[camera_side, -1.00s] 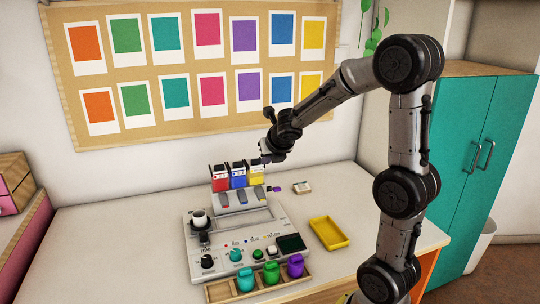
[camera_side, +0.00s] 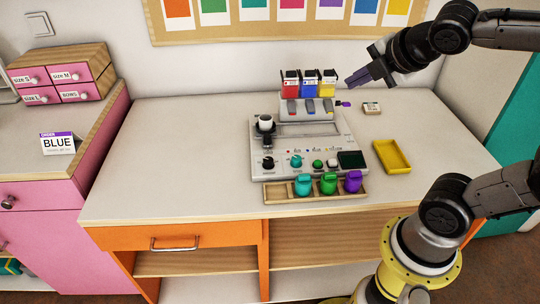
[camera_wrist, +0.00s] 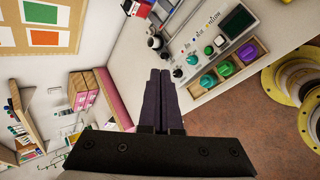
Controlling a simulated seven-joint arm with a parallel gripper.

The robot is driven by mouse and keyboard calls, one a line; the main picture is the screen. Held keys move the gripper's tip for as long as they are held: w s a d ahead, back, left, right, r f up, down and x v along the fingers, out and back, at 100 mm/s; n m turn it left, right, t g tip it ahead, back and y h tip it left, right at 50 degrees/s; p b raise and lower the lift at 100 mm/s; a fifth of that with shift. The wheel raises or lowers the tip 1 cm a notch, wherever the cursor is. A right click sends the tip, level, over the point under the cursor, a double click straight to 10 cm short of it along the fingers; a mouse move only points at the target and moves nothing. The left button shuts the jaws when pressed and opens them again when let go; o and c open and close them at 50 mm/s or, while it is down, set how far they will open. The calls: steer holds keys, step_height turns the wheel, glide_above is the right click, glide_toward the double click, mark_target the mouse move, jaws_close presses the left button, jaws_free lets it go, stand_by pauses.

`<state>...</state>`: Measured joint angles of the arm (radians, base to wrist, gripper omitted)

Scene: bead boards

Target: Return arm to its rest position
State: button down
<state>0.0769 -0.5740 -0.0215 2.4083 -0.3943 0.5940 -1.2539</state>
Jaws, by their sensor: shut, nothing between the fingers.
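My gripper (camera_side: 358,79) is shut and empty. In the side view it is in the air to the right of the red, blue and yellow cartridges, above the back of the white table. Its dark fingers (camera_wrist: 159,100) lie together in the wrist view and touch nothing. The grey bead machine (camera_side: 302,151) stands on the table below and to the left of the gripper.
A yellow tray (camera_side: 392,157) lies right of the machine. A "BLUE" card (camera_side: 57,144) stands on the pink cabinet (camera_side: 40,215). The table's left part is clear.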

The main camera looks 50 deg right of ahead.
steer(key=s+a+f+m+g+y, duration=0.1)
steer(key=s+a+f+m, duration=0.1)
steer(key=m, duration=0.6)
steer(key=s+a+f+m+g+y, duration=0.2)
steer(key=s+a+f+m, duration=0.1)
steer(key=s+m, duration=0.4)
steer(key=shift+a+f+m, duration=0.35)
steer(key=shift+a+m, duration=0.25)
steer(key=shift+a, duration=0.25)
